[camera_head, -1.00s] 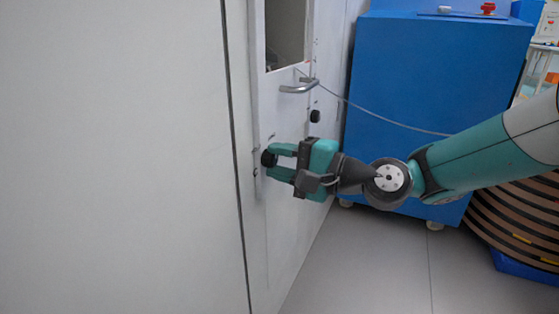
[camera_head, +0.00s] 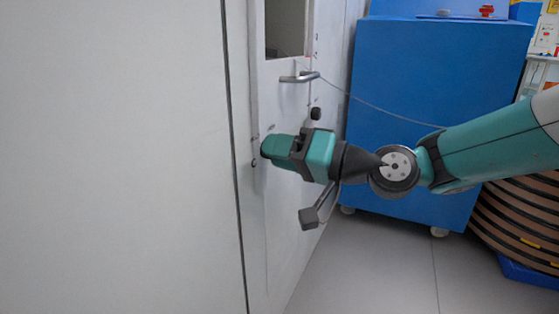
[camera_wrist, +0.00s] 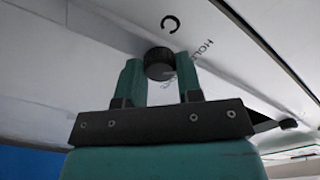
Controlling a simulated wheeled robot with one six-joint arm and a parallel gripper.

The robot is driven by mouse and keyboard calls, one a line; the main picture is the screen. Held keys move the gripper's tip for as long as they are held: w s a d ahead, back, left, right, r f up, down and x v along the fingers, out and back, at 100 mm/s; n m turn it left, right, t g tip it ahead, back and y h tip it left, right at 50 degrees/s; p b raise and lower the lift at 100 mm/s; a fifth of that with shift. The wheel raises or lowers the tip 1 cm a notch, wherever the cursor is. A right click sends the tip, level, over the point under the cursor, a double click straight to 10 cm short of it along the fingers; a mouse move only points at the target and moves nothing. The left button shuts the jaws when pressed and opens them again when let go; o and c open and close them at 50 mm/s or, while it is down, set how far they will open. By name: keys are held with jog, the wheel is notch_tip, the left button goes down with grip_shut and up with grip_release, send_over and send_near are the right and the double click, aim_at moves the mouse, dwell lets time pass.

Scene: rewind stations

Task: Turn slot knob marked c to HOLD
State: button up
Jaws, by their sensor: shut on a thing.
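A round black knob (camera_wrist: 159,63) sits on the white panel in the wrist view, below a printed letter "c" (camera_wrist: 170,23). The word HOLD (camera_wrist: 202,48) is printed to the right of the knob, at a slant. Another partly hidden word lies by the knob's lower right side. My gripper (camera_wrist: 160,75) is shut on the knob, one teal finger on each side. In the head view my gripper (camera_head: 266,149) meets the white panel and mostly hides this knob. The knob's pointer cannot be made out.
A second black knob (camera_head: 316,114) sits up and right of my gripper. A metal handle (camera_head: 300,77) is above it, below a window opening (camera_head: 286,28). A blue cabinet (camera_head: 425,110) stands behind my arm. The grey floor (camera_head: 370,265) is clear.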

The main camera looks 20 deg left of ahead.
jog(key=shift+n+b, duration=0.55)
jog(key=shift+n, duration=0.45)
jog(key=o, duration=0.9)
jog(key=shift+o, duration=0.2)
jog(key=shift+d, duration=0.1)
jog(key=s+d+b, duration=0.1)
jog(key=d, duration=1.6)
jog(key=shift+s+d, duration=0.15)
